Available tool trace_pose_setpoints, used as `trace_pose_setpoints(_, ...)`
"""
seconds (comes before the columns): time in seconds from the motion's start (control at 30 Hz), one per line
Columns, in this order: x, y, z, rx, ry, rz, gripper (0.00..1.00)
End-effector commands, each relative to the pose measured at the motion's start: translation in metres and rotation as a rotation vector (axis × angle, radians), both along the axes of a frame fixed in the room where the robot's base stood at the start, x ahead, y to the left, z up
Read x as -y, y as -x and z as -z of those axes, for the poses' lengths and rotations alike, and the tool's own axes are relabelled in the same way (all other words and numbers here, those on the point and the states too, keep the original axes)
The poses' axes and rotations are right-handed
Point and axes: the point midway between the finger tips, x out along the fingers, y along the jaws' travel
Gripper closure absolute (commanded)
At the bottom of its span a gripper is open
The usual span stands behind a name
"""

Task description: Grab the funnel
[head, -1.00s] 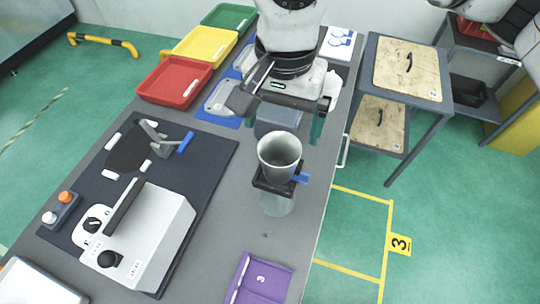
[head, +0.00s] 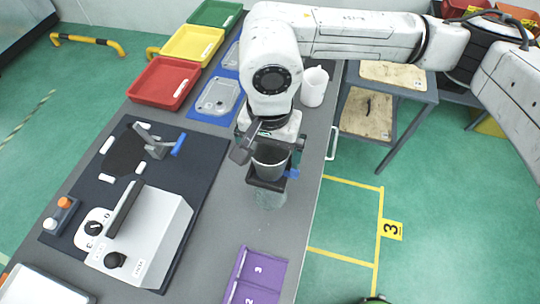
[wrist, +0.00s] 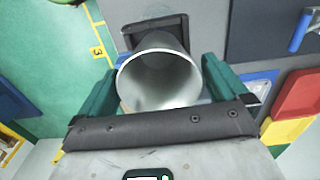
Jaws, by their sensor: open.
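The funnel (head: 269,160) is a grey, wide-mouthed cone set in a dark holder (head: 266,183) near the right edge of the bench. In the head view my gripper and wrist cover part of its rim. In the wrist view the funnel (wrist: 158,78) sits mouth toward the camera, between the two green fingers of my gripper (wrist: 160,92). My gripper is open, with one finger on either side of the funnel. I cannot tell whether either finger touches it. A clear vessel (head: 268,198) shows below the holder.
Red (head: 162,84), yellow (head: 193,45) and green (head: 216,14) trays stand at the back left. A white jug (head: 314,87) is behind my wrist. A grey-white machine (head: 145,235) stands at the left front. A purple tray (head: 262,272) lies in front.

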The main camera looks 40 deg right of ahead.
Motion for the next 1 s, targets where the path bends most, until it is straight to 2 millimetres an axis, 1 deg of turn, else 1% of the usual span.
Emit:
trace_pose_setpoints(0.07, 0.0, 0.0, 0.0, 0.0, 0.0, 0.0, 0.0)
trace_pose_setpoints(0.5, -0.0001, 0.0001, -0.0004, -0.001, -0.001, 0.0, 0.41)
trace_pose_setpoints(0.6, -0.0001, 0.0, -0.0006, -0.001, -0.001, 0.0, 0.49)
trace_pose_setpoints(0.87, -0.0001, -0.0001, -0.0018, -0.001, -0.001, 0.0, 0.49)
trace_pose_setpoints(1.0, 0.0002, -0.0006, -0.009, 0.001, 0.0, 0.0, 0.49)
